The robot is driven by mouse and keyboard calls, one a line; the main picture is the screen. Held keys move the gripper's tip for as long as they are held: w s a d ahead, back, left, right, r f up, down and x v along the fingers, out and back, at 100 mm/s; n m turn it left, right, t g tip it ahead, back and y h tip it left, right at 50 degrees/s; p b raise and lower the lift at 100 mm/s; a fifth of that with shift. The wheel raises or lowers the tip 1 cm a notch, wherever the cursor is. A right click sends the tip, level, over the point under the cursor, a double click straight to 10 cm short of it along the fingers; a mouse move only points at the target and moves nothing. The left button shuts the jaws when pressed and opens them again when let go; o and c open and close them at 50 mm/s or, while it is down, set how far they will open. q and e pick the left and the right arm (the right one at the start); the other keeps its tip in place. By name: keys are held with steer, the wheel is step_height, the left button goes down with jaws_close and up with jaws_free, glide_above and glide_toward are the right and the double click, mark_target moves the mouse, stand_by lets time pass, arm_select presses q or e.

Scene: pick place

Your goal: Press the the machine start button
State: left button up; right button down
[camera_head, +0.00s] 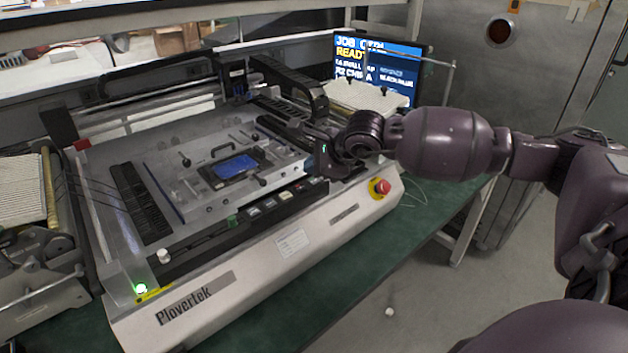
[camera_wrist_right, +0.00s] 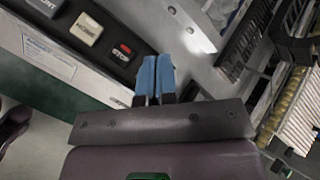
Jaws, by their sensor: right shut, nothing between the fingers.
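The machine (camera_head: 335,225) is a large light-grey unit marked Plovertek, with a row of buttons on a dark front strip. A small green button (camera_head: 232,220) sits at the left of this row, its label too small to read. In the right wrist view, a red STOP button (camera_wrist_right: 122,53), a white HOME button (camera_wrist_right: 87,28) and a cut-off white button (camera_wrist_right: 45,5) show. My right gripper (camera_head: 311,163) is shut and empty, above the strip's right end. Its blue fingertips (camera_wrist_right: 155,72) appear beside STOP; contact cannot be judged. My left gripper is not in view.
A red emergency-stop knob (camera_head: 380,187) stands at the machine's right front corner. A monitor (camera_head: 425,62) reading READY is behind. The green bench edge (camera_head: 425,235) runs along the front.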

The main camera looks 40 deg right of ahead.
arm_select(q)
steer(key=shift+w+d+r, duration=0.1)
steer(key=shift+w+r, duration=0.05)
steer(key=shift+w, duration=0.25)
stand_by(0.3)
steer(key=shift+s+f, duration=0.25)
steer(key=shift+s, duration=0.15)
arm_select(e)
steer(key=shift+f, duration=0.1)
steer(key=shift+f, duration=0.35)
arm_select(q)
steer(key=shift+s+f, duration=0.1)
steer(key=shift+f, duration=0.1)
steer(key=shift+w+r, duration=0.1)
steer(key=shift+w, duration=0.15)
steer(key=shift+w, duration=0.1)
arm_select(e)
steer(key=shift+f, duration=0.1)
